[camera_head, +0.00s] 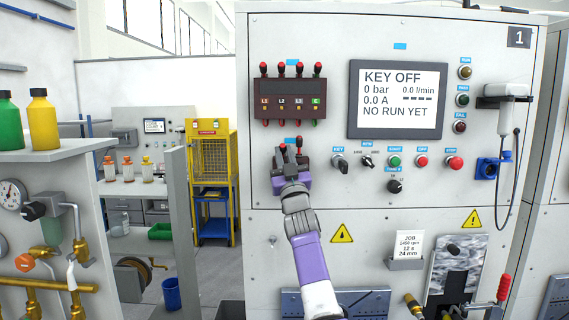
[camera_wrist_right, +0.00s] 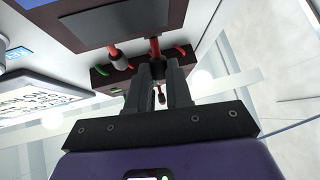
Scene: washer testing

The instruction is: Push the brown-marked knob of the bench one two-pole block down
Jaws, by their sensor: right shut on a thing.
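The small two-pole block (camera_head: 305,183) is on the bench one panel under the four-pole block, mostly hidden behind my right gripper. Its right knob (camera_head: 299,142) stands up free, with a red tip. Its left knob (camera_head: 283,149) shows a red tip just above my right gripper (camera_head: 287,163). In the right wrist view the block (camera_wrist_right: 120,15) is near at the top, and the red shaft of the held knob (camera_wrist_right: 155,46) runs between the fingers of my right gripper (camera_wrist_right: 160,85), which are shut on it. The brown mark is not readable. My left gripper is not in view.
The four-pole block (camera_head: 290,85) with red-tipped knobs and hanging leads is just above. The screen (camera_head: 397,99) reads "KEY OFF". Switches, including the key switch (camera_head: 340,162), are close on the right. A side bench with bottles (camera_head: 42,120) is at the left.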

